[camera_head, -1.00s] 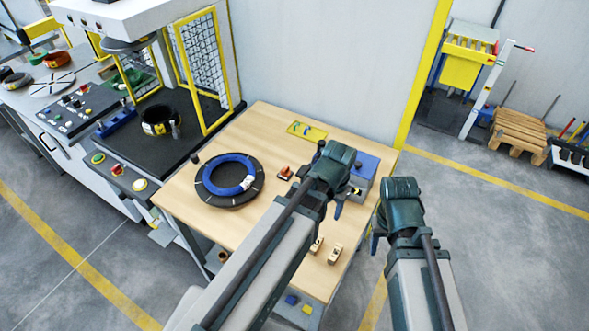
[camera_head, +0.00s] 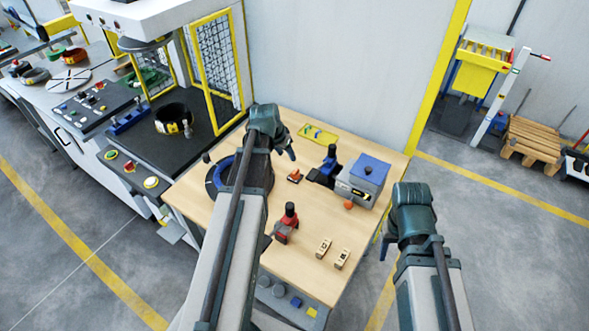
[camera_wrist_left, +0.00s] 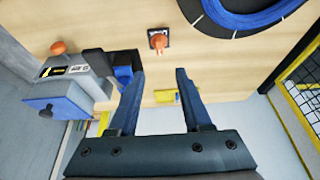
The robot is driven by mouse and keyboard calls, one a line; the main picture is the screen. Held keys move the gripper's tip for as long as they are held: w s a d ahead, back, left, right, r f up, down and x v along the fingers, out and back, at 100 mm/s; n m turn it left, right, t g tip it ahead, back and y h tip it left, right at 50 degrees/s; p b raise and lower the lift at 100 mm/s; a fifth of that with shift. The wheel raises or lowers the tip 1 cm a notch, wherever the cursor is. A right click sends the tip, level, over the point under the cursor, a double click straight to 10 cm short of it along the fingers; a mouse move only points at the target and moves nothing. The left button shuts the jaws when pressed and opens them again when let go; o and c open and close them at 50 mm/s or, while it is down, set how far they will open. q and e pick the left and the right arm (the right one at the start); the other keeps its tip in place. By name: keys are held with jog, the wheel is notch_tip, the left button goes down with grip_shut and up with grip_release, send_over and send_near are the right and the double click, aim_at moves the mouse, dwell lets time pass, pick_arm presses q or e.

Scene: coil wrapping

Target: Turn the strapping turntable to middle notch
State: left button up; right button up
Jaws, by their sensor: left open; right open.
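The strapping turntable (camera_head: 264,182) is a black disc on the wooden table with a blue coil (camera_head: 216,178) on it. My left arm hides its middle in the head view. In the left wrist view, the turntable's dark rim (camera_wrist_left: 213,28) with pale marks and the blue coil (camera_wrist_left: 250,18) show at the top right. My left gripper (camera_head: 284,150) is open and empty, above the table behind and right of the disc. Its two fingers (camera_wrist_left: 158,75) are apart in the wrist view. My right gripper (camera_head: 386,246) is at the table's right edge, seemingly empty.
A small orange knob on a dark plate (camera_head: 294,175) lies right of the turntable. A grey box with a blue top (camera_head: 362,177), a black-and-blue tool (camera_head: 326,170), a red tool (camera_head: 287,222) and two wooden blocks (camera_head: 333,252) stand on the table. The wrapping machine (camera_head: 150,140) is at left.

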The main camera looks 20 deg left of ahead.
aim_at(295, 171)
pick_arm(q)
jog(key=b+x, duration=1.2)
jog(key=x, duration=0.2)
jog(key=shift+s+d+b, duration=0.1)
jog(key=shift+s+b, duration=0.05)
jog(key=shift+b, duration=0.25)
grip_shut()
dwell(1.0)
